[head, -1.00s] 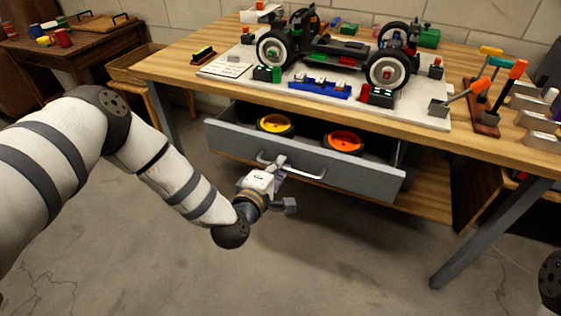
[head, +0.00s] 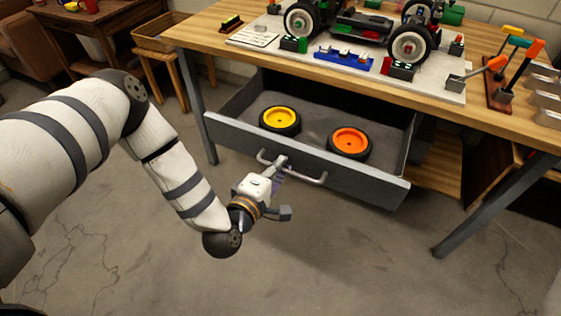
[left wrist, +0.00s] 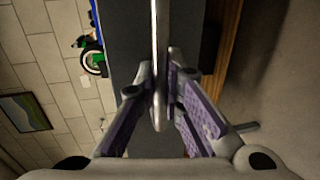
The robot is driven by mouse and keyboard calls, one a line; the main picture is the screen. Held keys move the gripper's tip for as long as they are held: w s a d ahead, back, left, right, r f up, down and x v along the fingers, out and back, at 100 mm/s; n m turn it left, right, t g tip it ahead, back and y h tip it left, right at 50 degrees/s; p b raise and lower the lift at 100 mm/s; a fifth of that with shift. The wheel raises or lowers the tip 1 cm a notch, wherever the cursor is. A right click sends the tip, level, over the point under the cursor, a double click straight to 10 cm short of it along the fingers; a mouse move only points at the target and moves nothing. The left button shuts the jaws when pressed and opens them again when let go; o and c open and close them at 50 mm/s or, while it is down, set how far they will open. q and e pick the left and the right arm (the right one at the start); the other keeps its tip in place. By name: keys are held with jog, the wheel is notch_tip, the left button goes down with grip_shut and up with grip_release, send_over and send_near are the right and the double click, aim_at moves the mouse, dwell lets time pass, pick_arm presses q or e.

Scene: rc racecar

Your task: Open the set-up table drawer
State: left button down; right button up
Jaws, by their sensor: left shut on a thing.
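The grey set-up table drawer (head: 222,131) is pulled well out from under the wooden table (head: 280,67). Its silver bar handle (head: 310,179) runs across the front. My left gripper (head: 279,164) is shut on the handle near its middle. In the left wrist view, the handle (left wrist: 159,60) runs between the two purple-padded fingers of my left gripper (left wrist: 161,85). Inside the drawer lie a wheel with a yellow hub (head: 279,117) and a wheel with an orange hub (head: 349,141). My right gripper is not in view.
An RC car chassis (head: 360,31) stands on a light board on the tabletop, with a tool rack (head: 497,97) to its right. The table's right leg (head: 490,210) slants down beside the drawer. The concrete floor in front is clear.

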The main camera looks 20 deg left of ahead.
pick_arm(q)
jog(key=c, duration=2)
grip_release()
jog(key=shift+o, duration=0.2)
jog(key=v, duration=1.2)
